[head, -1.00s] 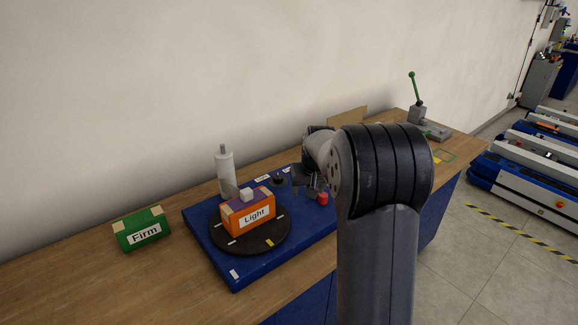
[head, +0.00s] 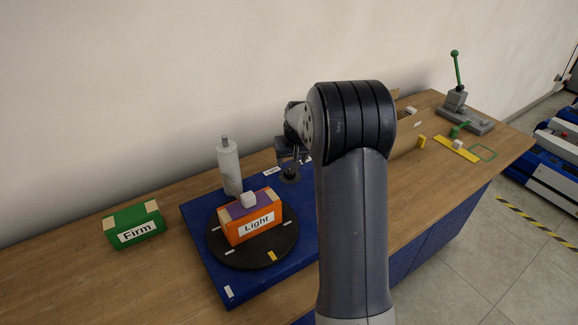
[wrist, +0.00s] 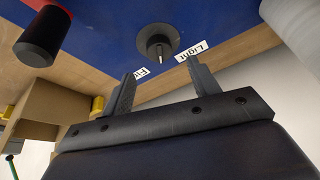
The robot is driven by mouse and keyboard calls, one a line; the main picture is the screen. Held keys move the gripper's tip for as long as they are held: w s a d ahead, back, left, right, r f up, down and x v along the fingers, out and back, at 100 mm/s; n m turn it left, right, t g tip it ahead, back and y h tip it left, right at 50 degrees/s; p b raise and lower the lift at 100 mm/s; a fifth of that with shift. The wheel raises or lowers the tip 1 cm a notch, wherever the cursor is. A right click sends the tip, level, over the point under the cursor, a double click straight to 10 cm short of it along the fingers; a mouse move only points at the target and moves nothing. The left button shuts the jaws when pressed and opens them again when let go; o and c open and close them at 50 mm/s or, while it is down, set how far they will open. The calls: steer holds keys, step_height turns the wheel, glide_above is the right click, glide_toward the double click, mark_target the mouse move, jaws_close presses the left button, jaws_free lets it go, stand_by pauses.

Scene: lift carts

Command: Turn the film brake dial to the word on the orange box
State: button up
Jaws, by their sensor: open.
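The film brake dial (head: 289,176) is a small dark round knob on the blue machine top. In the wrist view the dial (wrist: 157,42) has a "Light" label (wrist: 191,52) beside it and a partly hidden label starting "Fi" (wrist: 141,72). A pale mark at its edge lies between the two labels; its exact setting is hard to read. The orange box (head: 262,212) reads "Light" and stands on the black turntable (head: 230,257). My gripper (head: 292,155) is above and close to the dial, apart from it. In the wrist view its fingers (wrist: 164,88) are open and empty.
A grey-white film roll (head: 229,168) stands behind the turntable. A green box (head: 135,227) reading "Firm" is on the bench at left. A red and black knob (wrist: 42,38) shows in the wrist view. A green-handled lever (head: 457,85) stands at the far right.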

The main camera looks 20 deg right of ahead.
mark_target(291, 171)
steer(key=shift+p+x, duration=0.5)
steer(key=shift+x, duration=2.7)
steer(key=c, duration=1)
steer(key=shift+n+b, duration=0.3)
steer(key=shift+b, duration=0.1)
steer(key=shift+d+f+n+y+b, duration=0.15)
steer(key=shift+n+y+b, duration=0.45)
steer(key=shift+n+b, duration=0.65)
steer(key=shift+n+y+b, duration=0.6)
steer(key=shift+n+b, duration=0.5)
steer(key=shift+n, duration=0.35)
steer(key=shift+r, duration=0.2)
